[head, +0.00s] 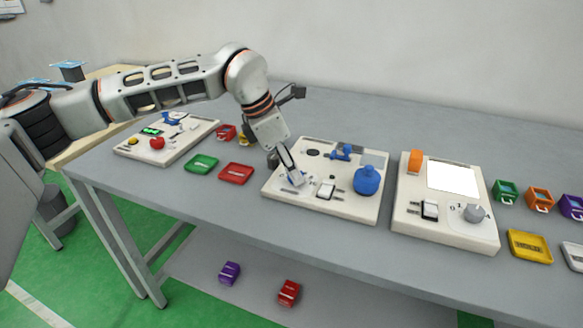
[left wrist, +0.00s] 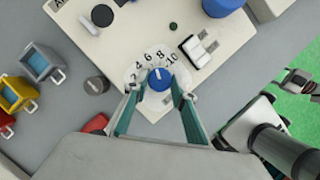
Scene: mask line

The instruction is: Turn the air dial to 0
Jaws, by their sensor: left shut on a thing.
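The air dial is a blue knob (left wrist: 158,79) on a white face with printed numbers, of which 2, 4, 6, 8 and 10 can be read. It sits at the near left of the middle white panel (head: 345,209). My left gripper (head: 294,179) reaches down to the dial from above, and its fingers hide most of the dial in the head view. In the left wrist view its two teal fingers are shut on the blue knob from both sides. I cannot clearly tell which number the knob points to.
The middle panel also carries a blue bottle-shaped part (head: 367,180) and a white rocker switch (head: 326,190). The right panel (head: 443,231) has a grey dial (head: 474,213). Red (head: 236,174) and green (head: 201,163) trays lie left of the middle panel.

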